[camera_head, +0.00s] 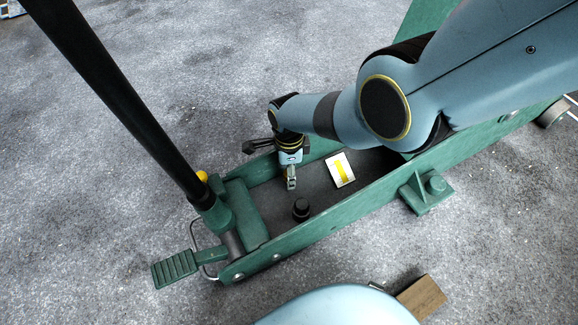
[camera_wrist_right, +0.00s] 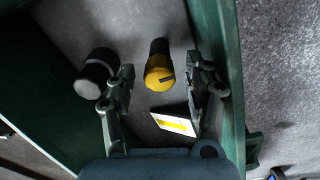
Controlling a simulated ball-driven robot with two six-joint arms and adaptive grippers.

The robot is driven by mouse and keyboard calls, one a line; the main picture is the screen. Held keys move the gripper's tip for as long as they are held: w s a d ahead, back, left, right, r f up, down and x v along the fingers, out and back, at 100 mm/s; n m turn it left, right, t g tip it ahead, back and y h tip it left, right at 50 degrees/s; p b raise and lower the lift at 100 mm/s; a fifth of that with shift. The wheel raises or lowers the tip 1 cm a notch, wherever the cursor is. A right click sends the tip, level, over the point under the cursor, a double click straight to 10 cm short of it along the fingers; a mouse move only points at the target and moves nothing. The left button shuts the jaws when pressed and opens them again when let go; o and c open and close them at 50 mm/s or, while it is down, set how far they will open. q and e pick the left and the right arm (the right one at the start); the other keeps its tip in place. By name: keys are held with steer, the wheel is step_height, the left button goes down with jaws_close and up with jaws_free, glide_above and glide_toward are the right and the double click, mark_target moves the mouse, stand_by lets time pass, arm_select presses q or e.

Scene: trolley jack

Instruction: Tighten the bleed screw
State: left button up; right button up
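The green trolley jack (camera_head: 330,216) has an open trough. My right gripper (camera_head: 291,183) reaches down into this trough. In the right wrist view, its fingers are open, one on each side of a yellow knob (camera_wrist_right: 158,76) with a dark mark, which looks like the bleed screw. I cannot tell whether the fingers touch it. In the head view the gripper mostly hides this knob. A black cap (camera_head: 301,208) stands nearby in the trough and shows left of the fingers in the wrist view (camera_wrist_right: 93,78). My left gripper is not in view.
A white label with a yellow mark (camera_head: 340,170) lies in the trough. The trough's green side walls stand close around the gripper. The black jack handle (camera_head: 120,95) rises at left, above a green pedal (camera_head: 174,269). A wooden block (camera_head: 422,297) lies on the grey floor.

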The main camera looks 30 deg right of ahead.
step_height(320, 180, up, 12)
stand_by(0.8)
stand_by(0.3)
